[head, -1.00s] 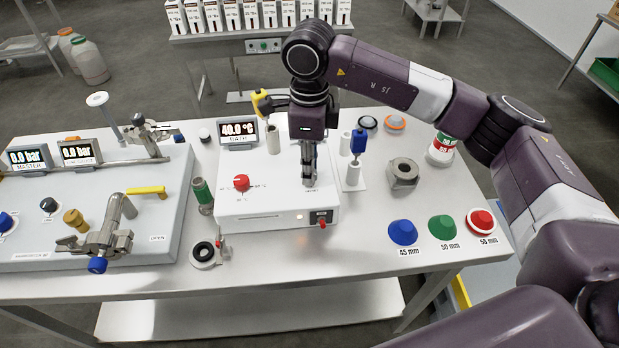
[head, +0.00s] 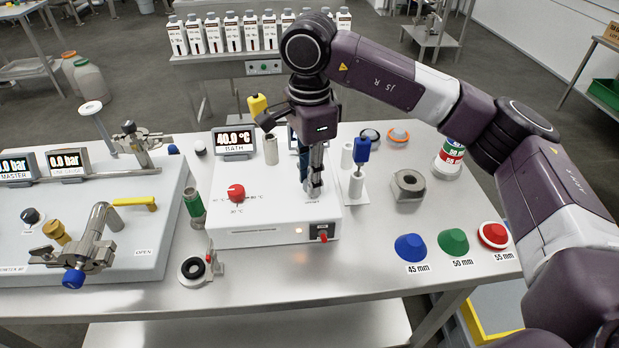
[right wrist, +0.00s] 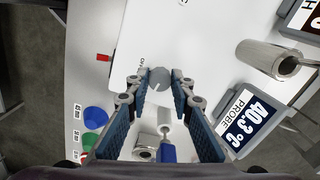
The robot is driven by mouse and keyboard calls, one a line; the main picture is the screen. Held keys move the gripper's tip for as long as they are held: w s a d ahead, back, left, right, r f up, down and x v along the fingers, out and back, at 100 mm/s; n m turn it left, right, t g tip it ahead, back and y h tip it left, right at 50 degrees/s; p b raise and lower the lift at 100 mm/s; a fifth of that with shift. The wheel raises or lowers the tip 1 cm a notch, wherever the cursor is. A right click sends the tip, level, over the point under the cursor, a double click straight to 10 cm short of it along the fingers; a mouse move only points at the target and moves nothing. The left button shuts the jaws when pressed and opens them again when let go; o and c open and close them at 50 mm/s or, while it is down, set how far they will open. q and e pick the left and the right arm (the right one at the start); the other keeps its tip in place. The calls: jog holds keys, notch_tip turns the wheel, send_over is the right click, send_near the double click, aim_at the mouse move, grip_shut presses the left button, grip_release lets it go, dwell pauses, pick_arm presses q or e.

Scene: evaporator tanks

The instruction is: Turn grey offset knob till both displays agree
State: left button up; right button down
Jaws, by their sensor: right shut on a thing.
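The grey offset knob (right wrist: 159,78) sits on top of the white bath unit (head: 260,228). My right gripper (head: 314,188) points down at it, with the fingertips on either side of the knob, shut on it; the fingers mostly hide it in the head view. The bath display (head: 235,141) reads 40.0 °C. The probe display (right wrist: 246,120) reads 40.3 °C in the right wrist view and is largely hidden behind my right gripper in the head view. My left gripper is not in view.
A red knob (head: 236,193) is on the same unit, left of my right gripper. A blue-topped item (head: 361,150) stands close on the right, beside a grey metal block (head: 408,185). Coloured caps (head: 453,243) lie at the front right. A panel with pressure displays (head: 66,164) is at left.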

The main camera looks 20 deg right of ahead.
jog(key=shift+w+r, duration=0.1)
jog(key=shift+r, duration=0.05)
jog(key=c, duration=1.7)
grip_release()
notch_tip(320, 180, up, 12)
jog(key=shift+f, duration=0.1)
